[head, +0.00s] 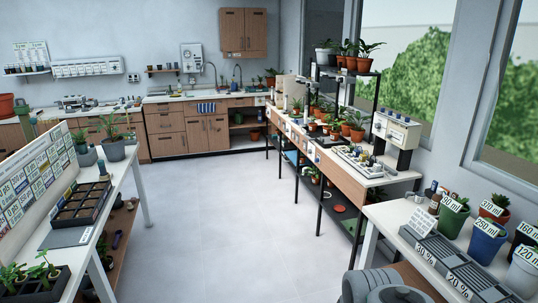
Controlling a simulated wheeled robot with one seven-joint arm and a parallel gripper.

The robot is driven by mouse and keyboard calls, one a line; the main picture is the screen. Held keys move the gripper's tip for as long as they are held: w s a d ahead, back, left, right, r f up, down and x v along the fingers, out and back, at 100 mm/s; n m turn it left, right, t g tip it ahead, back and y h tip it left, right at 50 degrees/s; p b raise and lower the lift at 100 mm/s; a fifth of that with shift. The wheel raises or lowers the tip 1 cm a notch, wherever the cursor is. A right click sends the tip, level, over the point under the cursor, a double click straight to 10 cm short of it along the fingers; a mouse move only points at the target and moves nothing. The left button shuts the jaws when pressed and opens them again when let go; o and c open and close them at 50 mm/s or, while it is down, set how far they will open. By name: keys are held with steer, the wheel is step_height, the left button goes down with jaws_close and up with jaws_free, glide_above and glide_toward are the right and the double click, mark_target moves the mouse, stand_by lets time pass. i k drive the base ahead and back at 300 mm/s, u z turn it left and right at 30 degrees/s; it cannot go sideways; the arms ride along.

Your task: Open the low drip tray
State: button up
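No thing here can be made out for sure as the low drip tray. I cannot tell whether any of these is a tray that opens. My gripper is not in view; only a grey rounded part of my arm shows at the bottom edge.
A white table (129,168) with a black seedling tray (80,204) stands at left. At right, a table holds grey slotted blocks (455,266) and labelled pots, including a blue one (486,242). Wooden cabinets (206,135) line the back. The pale floor (205,215) between is clear.

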mark_target(290, 154)
steer(key=u, duration=0.05)
steer(key=i, duration=2.5)
steer(key=u, duration=0.1)
steer(key=i, duration=2.5)
steer(key=u, duration=0.25)
steer(key=i, duration=1.65)
steer(key=u, duration=0.05)
